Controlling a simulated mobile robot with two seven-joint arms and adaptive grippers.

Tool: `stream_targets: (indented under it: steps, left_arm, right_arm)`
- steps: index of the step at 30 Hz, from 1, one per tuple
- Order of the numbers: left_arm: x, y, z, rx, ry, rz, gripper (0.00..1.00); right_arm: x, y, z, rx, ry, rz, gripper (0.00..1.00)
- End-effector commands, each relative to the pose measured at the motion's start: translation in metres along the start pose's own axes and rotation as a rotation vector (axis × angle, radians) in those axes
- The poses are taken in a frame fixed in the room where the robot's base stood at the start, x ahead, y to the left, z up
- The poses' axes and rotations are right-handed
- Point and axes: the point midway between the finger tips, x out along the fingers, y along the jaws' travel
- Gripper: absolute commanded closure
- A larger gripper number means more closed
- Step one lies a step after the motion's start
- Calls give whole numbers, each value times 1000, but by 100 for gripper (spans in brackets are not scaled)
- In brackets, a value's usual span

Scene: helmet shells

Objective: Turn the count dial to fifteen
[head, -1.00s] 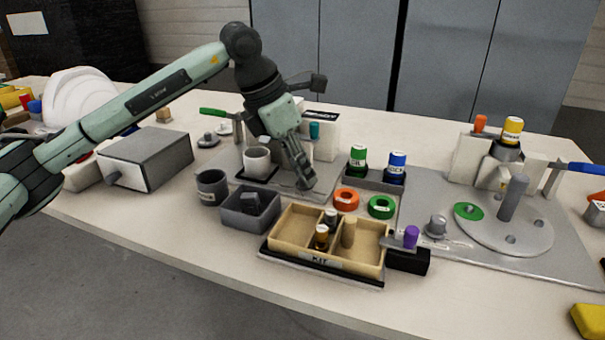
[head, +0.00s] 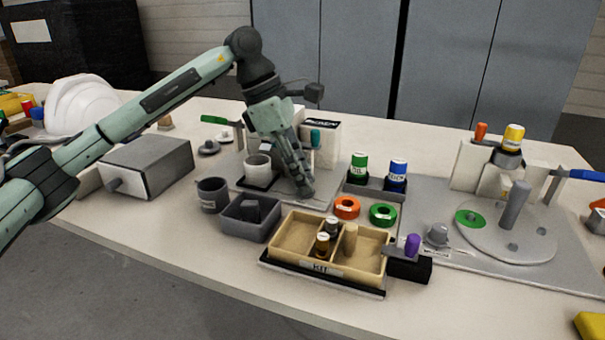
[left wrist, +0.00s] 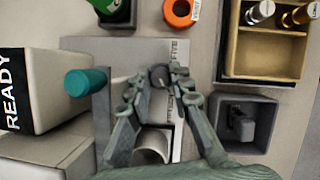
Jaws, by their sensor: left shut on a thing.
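The count dial (left wrist: 160,75) shows in the left wrist view as a small dark round knob on a grey plate (left wrist: 122,72). Lettering that seems to read "FIVE" stands beside it, with more lettering below that is partly covered. My left gripper (left wrist: 160,78) is shut on the dial, one finger on each side. In the head view my left gripper (head: 304,192) points down at the front of the grey plate and hides the dial. Which mark the dial points to cannot be made out. My right gripper is in neither view.
A white block marked READY (left wrist: 35,90) with a teal knob (left wrist: 86,82) stands close by. A pale cup (head: 258,167), a grey bin (head: 232,222), the wooden kit tray (head: 275,250) and an orange ring (head: 347,207) surround the plate. The front table strip is clear.

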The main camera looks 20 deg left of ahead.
Motion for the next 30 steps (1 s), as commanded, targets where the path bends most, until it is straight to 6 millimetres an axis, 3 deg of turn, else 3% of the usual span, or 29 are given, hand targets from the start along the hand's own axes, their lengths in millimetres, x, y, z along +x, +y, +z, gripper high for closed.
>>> stream_targets:
  steps: [11,12,16,26,30]
  left_arm:
    - [0,0,0,5,0,-1,100]
    - [0,0,0,5,0,-1,75]
    - [0,0,0,4,0,0,58]
    - [-2,0,0,3,0,1,58]
    - [-13,1,0,2,-1,4,58]
  right_arm:
    - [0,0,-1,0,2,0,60]
    - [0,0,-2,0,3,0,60]
    - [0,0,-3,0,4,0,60]
    - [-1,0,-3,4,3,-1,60]
    - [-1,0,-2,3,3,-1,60]
